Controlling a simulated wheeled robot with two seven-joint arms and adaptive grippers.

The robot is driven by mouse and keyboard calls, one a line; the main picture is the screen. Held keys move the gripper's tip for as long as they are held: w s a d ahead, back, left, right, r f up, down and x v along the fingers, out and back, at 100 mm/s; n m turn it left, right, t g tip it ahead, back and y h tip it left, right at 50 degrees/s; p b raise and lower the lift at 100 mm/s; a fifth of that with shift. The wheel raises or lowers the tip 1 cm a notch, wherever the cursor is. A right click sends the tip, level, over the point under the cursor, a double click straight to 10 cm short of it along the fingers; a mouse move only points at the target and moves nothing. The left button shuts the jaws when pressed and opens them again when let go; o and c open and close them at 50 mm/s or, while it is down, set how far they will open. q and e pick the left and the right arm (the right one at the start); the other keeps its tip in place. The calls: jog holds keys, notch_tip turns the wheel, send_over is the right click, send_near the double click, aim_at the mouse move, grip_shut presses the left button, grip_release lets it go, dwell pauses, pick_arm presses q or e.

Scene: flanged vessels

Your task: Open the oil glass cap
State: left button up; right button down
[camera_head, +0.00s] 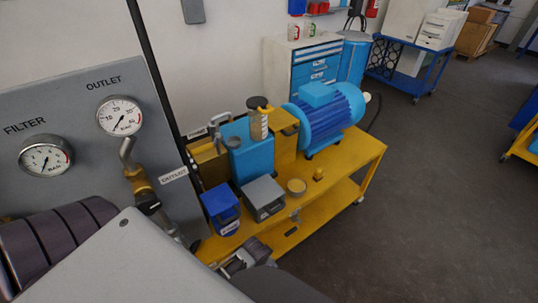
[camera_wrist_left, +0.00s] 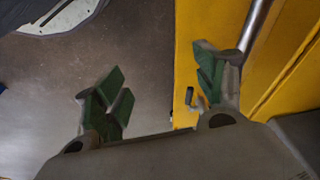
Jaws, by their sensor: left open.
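The oil glass (camera_head: 258,126) is a clear upright cylinder on top of the blue pump block (camera_head: 247,158) in the head view. Its dark and yellow cap (camera_head: 258,103) sits on its top. My left gripper (camera_head: 239,260) is low at the front edge of the yellow bench, well below and apart from the oil glass, and partly hidden by my own arm. In the left wrist view the left gripper (camera_wrist_left: 160,88) is open, with its green-padded fingers apart and nothing between them. The oil glass is not in the wrist view. My right gripper is not in view.
A grey gauge panel (camera_head: 75,130) stands at the left.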

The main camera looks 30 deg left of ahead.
pick_arm(q)
jog(key=w+a+r+n+t+y, duration=0.1)
jog(key=w+r+n+y, duration=0.4)
jog(key=r, duration=1)
jog(key=w+a+r+n+t+y+b, duration=0.1)
jog(key=w+r+n+y, duration=0.4)
jog(key=w+r, duration=0.7)
jog(key=w+a+r+n+t+y, duration=0.2)
jog(key=w+r+n+y, duration=0.3)
jog(key=r, duration=1.4)
jog(key=w+a+y, duration=0.1)
jog(key=w, duration=0.3)
jog(key=shift+w+a+n+y+b, duration=0.15)
jog(key=shift+a+n+y+b, duration=0.15)
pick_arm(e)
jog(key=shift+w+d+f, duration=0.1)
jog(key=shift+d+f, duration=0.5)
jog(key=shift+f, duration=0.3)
pick_arm(q)
jog(key=shift+a+r, duration=0.1)
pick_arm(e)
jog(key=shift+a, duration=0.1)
